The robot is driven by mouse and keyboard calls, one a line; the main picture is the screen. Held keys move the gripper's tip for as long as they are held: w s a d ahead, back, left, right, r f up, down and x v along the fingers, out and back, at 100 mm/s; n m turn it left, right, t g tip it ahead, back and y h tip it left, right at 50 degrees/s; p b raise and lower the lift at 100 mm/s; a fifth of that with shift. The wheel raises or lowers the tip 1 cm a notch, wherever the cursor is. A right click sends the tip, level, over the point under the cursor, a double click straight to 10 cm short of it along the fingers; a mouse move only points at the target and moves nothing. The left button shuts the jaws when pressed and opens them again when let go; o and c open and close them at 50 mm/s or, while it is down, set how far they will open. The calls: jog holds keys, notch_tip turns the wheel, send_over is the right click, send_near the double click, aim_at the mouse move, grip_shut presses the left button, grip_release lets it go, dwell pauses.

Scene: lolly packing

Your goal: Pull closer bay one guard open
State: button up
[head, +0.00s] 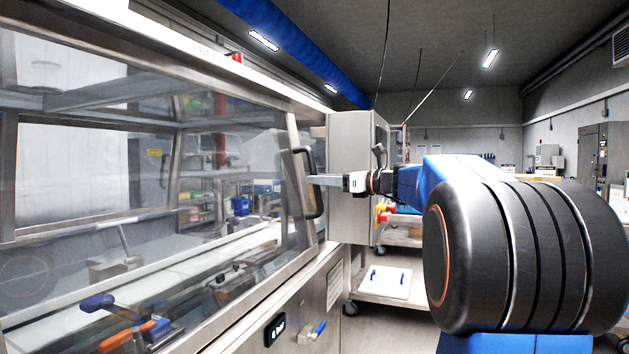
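The bay guard (235,170) is a large clear panel in a steel frame on the left, and it looks closed. A black upright handle (308,184) is fixed near its right edge. My gripper (318,180) reaches in from the right, with its pale fingers at the middle of the handle. The fingers overlap the handle's bar in this view. I cannot tell whether they are shut on it or only beside it.
A grey cabinet (350,180) stands just behind my gripper. Below the guard are a steel lower panel (300,315) and a small blue-handled valve (317,330). Inside the guard lies a white conveyor (190,265).

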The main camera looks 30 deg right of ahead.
jog(key=shift+x, duration=1.45)
